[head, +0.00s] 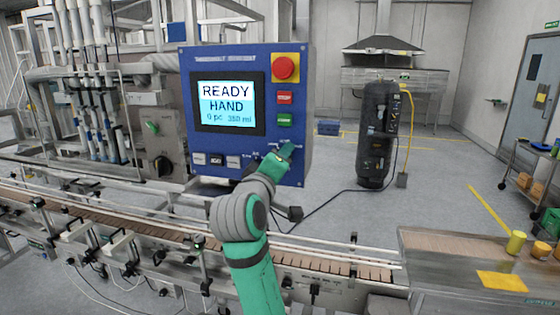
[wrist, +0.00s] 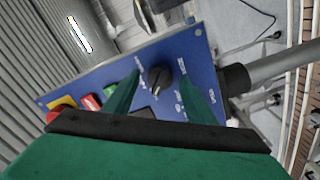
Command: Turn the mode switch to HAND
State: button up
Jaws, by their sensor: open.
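The mode switch (wrist: 159,78) is a dark rotary knob on the blue control panel (wrist: 88,78), seen in the wrist view between my fingers. My gripper (wrist: 152,92) is open, with one green finger on each side of the knob; I cannot tell whether either touches it. In the head view my gripper (head: 284,152) is at the panel's lower right and hides the knob. The panel's screen (head: 226,104) reads READY, HAND, 0 pc and 350 ml. The exact pointer direction of the knob is hard to read.
A red emergency button (head: 285,68), a red STOP button (head: 284,97) and a green button (head: 284,120) sit above my gripper. Small buttons (head: 216,159) line the panel's lower edge. A conveyor (head: 310,262) runs below. A dark tank (head: 377,135) stands behind on open floor.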

jog(key=v, duration=1)
jog(key=shift+s, duration=0.1)
